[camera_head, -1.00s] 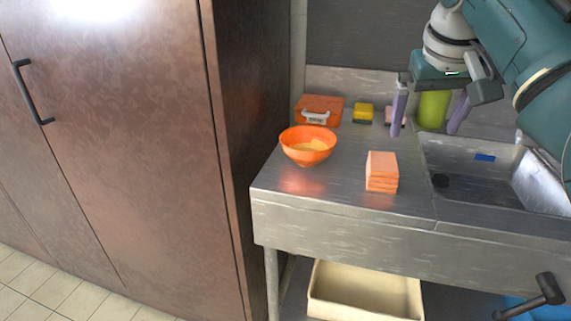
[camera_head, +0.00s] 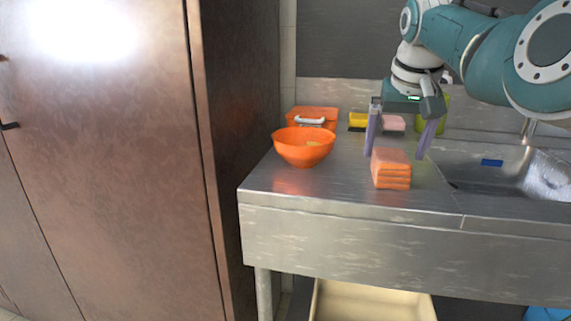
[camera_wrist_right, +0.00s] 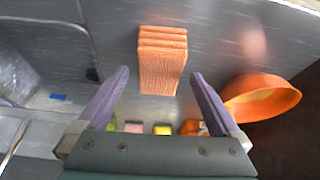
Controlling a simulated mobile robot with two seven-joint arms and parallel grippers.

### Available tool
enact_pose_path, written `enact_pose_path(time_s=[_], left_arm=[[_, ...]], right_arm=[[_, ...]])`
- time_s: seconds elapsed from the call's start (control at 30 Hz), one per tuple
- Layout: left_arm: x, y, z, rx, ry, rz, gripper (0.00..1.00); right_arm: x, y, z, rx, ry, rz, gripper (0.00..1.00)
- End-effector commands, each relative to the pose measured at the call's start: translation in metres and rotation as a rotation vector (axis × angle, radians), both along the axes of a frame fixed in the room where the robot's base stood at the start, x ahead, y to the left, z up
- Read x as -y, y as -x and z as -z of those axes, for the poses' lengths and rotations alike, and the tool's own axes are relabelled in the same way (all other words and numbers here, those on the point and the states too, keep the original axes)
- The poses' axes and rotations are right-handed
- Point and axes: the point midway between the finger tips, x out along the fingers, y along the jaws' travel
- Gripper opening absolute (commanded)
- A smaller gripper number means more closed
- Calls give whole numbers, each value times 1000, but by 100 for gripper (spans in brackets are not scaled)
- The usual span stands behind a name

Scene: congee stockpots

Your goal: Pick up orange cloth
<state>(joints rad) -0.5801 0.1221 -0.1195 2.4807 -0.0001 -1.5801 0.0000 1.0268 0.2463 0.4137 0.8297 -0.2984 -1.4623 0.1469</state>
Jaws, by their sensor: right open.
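The orange cloth (camera_head: 391,170) is a folded stack lying on the steel counter, left of the sink. It also shows in the right wrist view (camera_wrist_right: 162,60), ahead of the fingers and between their lines. My right gripper (camera_head: 396,150) is open and empty, with its two purple fingers pointing down just behind and above the cloth. In the right wrist view the fingers (camera_wrist_right: 158,80) are spread wider than the cloth. I cannot see them touching it. My left gripper is not in view.
Behind are an orange box (camera_head: 313,117), a yellow sponge (camera_head: 358,120) and a pink sponge (camera_head: 393,123). The sink (camera_head: 500,170) is right. A brown cabinet (camera_head: 100,170) stands left; a beige bin (camera_head: 370,302) is below.

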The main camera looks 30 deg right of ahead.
Motion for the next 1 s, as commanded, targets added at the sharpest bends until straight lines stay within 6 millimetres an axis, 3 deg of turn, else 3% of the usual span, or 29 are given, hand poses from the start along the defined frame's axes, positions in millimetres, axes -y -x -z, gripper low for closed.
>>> enact_pose_path(time_s=[0.3, 0.73, 1.0], left_arm=[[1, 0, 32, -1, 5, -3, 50], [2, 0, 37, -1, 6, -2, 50], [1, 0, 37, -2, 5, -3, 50]], right_arm=[[9, -12, 36, 0, -1, 0, 100], [11, -14, 39, 1, 1, 0, 100], [11, -14, 39, 0, 0, -1, 70]])
